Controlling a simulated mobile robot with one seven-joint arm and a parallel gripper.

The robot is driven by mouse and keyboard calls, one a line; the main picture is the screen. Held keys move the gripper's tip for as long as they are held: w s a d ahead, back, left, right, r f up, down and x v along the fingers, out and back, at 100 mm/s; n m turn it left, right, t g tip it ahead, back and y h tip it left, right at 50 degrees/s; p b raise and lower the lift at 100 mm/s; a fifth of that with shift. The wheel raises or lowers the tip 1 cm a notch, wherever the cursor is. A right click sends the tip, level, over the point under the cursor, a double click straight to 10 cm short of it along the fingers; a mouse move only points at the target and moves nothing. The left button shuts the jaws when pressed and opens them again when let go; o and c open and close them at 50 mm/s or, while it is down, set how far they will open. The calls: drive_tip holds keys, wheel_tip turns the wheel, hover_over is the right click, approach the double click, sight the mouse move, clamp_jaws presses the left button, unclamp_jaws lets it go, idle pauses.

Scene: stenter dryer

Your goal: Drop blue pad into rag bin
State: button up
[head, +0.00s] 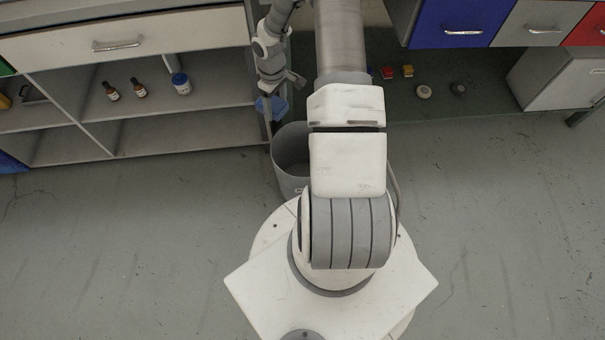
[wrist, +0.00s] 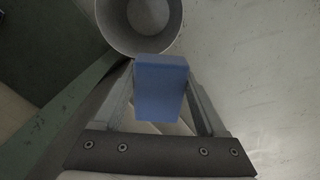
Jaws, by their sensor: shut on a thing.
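My gripper (wrist: 160,92) is shut on the blue pad (wrist: 160,80) in the wrist view. The pad is a blue block held between the two fingers. The grey round rag bin (wrist: 112,28) opens just beyond the pad in the wrist view, and the pad's far end overlaps the bin's near rim in the picture. In the head view the bin (head: 283,165) stands on the floor, partly hidden by my arm. The pad (head: 270,108) shows there above and to the left of the bin, near the shelf end. My gripper is small and partly hidden there.
An open shelf unit (head: 190,143) with bottles and a blue-lidded jar (head: 181,84) stands on the left, close to the bin. A dark green lower shelf (head: 450,110) with small items lies to the right. The grey floor (head: 490,230) is clear at the right.

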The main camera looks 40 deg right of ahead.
drive_tip(key=s+d+f+b, duration=0.1)
drive_tip(key=d+f+b, duration=0.4)
drive_tip(key=f, duration=0.7)
drive_tip(key=s+d+f+n+b, duration=0.1)
drive_tip(key=d+f+b, duration=0.4)
drive_tip(key=f, duration=0.8)
drive_tip(key=shift+s+f+n, duration=0.2)
drive_tip(key=shift+s+n, duration=0.1)
drive_tip(key=shift+s, duration=0.3)
drive_tip(key=o, duration=1.2)
drive_tip(key=shift+o, duration=0.2)
wheel_tip(320, 180, up, 17)
drive_tip(key=p, duration=0.5)
drive_tip(key=shift+r+p, duration=0.2)
drive_tip(key=shift+p, duration=0.1)
